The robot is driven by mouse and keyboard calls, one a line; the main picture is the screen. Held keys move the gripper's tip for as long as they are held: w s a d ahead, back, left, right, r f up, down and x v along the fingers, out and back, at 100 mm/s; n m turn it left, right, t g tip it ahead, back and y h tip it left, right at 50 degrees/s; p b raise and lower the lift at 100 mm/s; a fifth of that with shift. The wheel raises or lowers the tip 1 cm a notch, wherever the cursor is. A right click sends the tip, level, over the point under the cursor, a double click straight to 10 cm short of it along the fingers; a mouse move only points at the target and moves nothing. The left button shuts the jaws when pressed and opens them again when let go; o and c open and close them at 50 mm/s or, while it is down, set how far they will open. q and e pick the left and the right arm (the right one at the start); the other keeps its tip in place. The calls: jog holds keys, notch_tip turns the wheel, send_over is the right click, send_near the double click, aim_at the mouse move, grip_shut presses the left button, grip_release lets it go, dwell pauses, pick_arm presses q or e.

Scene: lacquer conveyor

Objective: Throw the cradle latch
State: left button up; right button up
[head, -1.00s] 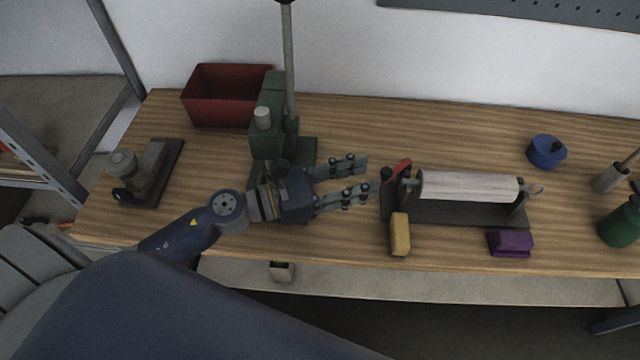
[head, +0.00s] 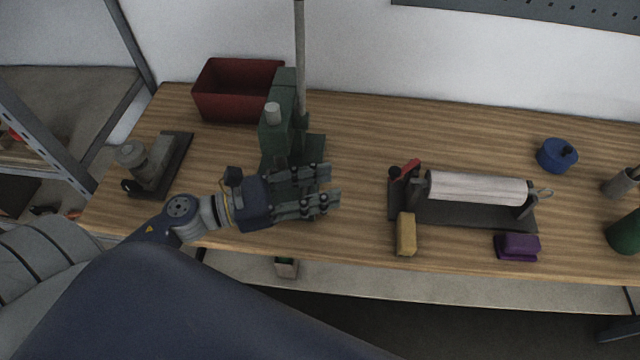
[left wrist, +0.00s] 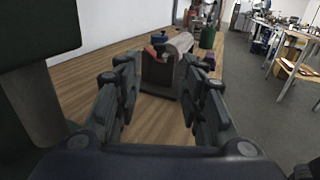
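The cradle (head: 460,215) is a dark stand on the bench holding a pale roller (head: 478,188). Its red latch lever (head: 408,169) sits atop the post at the cradle's left end, slanting up to the right. The lever also shows in the left wrist view (left wrist: 151,51), beyond my fingers, with the roller (left wrist: 180,43) behind it. My left gripper (head: 333,187) is open and empty, left of the cradle and apart from it, fingers pointing towards the latch end. In the left wrist view the open fingers (left wrist: 168,92) frame the cradle post. My right gripper is not in view.
A green press (head: 275,130) with a tall post stands just behind my left gripper. A yellow block (head: 406,234) and a purple block (head: 518,246) lie at the cradle's front. A red bin (head: 235,92) and a blue pot (head: 556,155) stand farther back. Bench between gripper and cradle is clear.

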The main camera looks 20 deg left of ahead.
pick_arm(q)
grip_shut()
jog(key=s+d+n+h+b, duration=0.25)
jog(key=d+n+b, duration=0.35)
jog(key=n, duration=1.3)
jog(key=s+d+p+x, duration=0.1)
jog(key=p+x, duration=0.4)
jog(key=x, duration=0.6)
jog(key=shift+g+y, duration=0.4)
jog(key=shift+y, duration=0.05)
jog(key=a, duration=0.1)
jog(key=w+a+f, duration=0.1)
jog(key=w+a, duration=0.1)
jog(key=a, duration=0.1)
jog(key=shift+w+f+p, duration=0.2)
jog(key=shift+f+p, duration=0.1)
jog(key=shift+w+a, duration=0.1)
jog(key=shift+a, duration=0.4)
jog(key=shift+w+a+r, duration=0.1)
jog(key=shift+w+a, duration=0.3)
jog(key=shift+a, duration=0.25)
jog(key=shift+w+a+f, duration=0.1)
jog(key=shift+w+a, duration=0.25)
jog(key=shift+a, duration=0.3)
jog(key=shift+w+a+r, duration=0.1)
jog(key=shift+w+a, duration=0.3)
jog(key=shift+a, duration=0.25)
